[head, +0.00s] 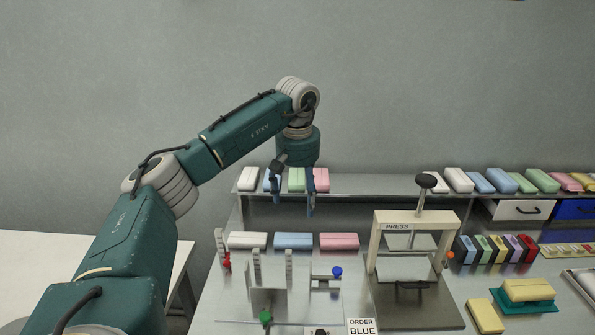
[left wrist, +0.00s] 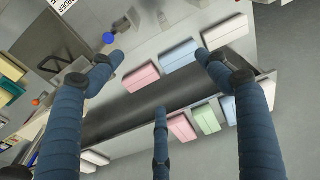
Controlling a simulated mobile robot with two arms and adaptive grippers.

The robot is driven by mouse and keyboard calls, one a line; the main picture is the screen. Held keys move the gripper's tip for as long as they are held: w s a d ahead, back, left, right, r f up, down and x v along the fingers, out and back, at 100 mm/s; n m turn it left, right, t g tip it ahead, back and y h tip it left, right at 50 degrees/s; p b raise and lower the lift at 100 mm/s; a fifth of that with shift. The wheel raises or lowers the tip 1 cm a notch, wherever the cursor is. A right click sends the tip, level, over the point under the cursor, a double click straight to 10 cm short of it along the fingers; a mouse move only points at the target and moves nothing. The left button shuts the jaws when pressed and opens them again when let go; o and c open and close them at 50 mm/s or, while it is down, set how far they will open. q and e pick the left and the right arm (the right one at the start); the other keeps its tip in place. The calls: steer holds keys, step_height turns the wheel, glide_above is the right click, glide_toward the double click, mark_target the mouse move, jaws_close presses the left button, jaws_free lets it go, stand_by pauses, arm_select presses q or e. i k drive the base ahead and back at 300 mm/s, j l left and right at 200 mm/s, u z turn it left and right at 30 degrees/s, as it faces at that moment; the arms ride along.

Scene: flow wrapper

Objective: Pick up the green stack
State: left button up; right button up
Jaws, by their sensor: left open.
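A green stack (head: 296,180) lies on the raised back shelf between a blue stack (head: 267,184) and a pink stack (head: 321,177). My left gripper (head: 292,195) is open and empty, its fingers hanging in front of the shelf row, with the green stack showing between them. In the left wrist view the green stack (left wrist: 207,120) lies beside the pink one (left wrist: 182,128), between the lower middle finger and the right finger. I see no finger clearly touching it. Another green stack (head: 541,181) lies farther right on the shelf. My right gripper is not in view.
White (head: 247,240), blue (head: 293,241) and pink (head: 339,241) stacks lie on the lower table. A press (head: 401,222) with a tall handle stands to the right. A fixture with upright posts (head: 268,275) and an order sign (head: 361,326) are in front.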

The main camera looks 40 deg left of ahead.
mark_target(296, 180)
steer(key=i+j, duration=0.75)
steer(key=j, duration=0.15)
